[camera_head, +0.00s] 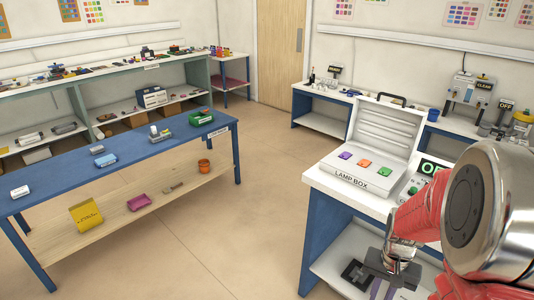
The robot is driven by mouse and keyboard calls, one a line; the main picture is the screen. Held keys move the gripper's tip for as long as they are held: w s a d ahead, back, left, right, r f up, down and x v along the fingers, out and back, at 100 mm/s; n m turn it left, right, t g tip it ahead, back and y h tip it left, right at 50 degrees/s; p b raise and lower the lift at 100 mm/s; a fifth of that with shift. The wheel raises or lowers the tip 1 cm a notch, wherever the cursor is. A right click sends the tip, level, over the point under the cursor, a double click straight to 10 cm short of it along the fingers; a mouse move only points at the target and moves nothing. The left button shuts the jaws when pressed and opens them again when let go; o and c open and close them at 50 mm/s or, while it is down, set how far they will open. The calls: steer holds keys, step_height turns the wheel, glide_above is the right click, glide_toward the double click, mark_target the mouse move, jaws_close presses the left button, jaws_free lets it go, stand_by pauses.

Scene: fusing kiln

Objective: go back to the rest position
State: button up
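My gripper (384,288) hangs at the lower right, in front of the white bench with the lamp box. Its fingers point down and run close to the bottom edge of the picture. I cannot tell whether they are open or shut, and I see nothing held between them. My silver and red arm fills the right side of the view.
The lamp box (350,180) stands with its lid raised; purple (345,155), orange (365,163) and green (384,171) pieces lie on it. My arm partly hides a green-lit display (432,168). A blue table (125,146) stands left. The floor between is clear.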

steer(key=s+a+r+n+t, duration=0.3)
steer(key=a+r, duration=0.6)
steer(key=r, duration=0.2)
steer(key=s+a+r+n+t, duration=0.3)
steer(key=s+a+r+n, duration=0.1)
steer(key=a+r, duration=0.5)
step_height(320, 180, up, 2)
steer(key=shift+s+r, duration=0.2)
steer(key=shift+s, duration=0.05)
